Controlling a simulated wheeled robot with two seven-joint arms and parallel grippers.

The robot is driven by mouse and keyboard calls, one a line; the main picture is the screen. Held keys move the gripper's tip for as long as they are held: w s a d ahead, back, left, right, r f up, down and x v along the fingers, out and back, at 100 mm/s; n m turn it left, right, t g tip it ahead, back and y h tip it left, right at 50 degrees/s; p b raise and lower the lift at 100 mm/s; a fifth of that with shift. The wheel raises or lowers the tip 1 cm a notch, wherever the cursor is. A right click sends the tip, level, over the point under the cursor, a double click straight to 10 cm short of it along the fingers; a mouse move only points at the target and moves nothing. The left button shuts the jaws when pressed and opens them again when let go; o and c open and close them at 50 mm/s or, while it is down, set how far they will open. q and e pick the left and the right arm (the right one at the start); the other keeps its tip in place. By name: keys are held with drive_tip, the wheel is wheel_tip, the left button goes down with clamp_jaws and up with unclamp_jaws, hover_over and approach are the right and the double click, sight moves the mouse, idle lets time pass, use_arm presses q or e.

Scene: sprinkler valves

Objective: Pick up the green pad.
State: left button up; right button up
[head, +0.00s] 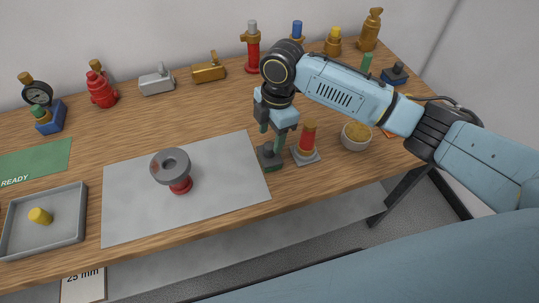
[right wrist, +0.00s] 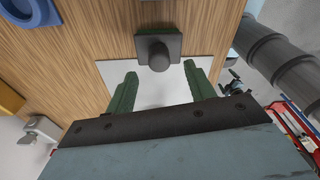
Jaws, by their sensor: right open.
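A small dark block with green sides and a grey knob on top, which looks like the green pad (head: 270,159), sits at the right edge of the grey sheet. In the right wrist view, the pad (right wrist: 173,43) shows from above, at the upper middle. My right gripper (head: 272,138) is open and empty, pointing down above the pad. In the right wrist view its two green fingers (right wrist: 161,85) are spread, with the knob near the gap between their tips. They seem apart from the pad. My left gripper is not in view.
A red and yellow piece on a grey base (head: 307,143) stands close right of the pad, with a bowl (head: 356,136) beyond. A grey-topped red valve (head: 171,168) stands on the grey sheet (head: 225,190). A green READY mat (head: 45,160) and tray (head: 70,228) lie left.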

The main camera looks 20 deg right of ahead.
sight(270, 145)
drive_tip(key=f, duration=0.4)
drive_tip(key=shift+a+f, duration=0.2)
drive_tip(key=shift+f, duration=0.2)
drive_tip(key=c, duration=1.1)
wheel_tip(270, 145, up, 10)
drive_tip(key=shift+r+p, duration=0.1)
drive_tip(key=shift+p, duration=0.25)
drive_tip(key=o, duration=0.5)
drive_tip(key=c, duration=0.4)
drive_tip(key=shift+o, duration=0.2)
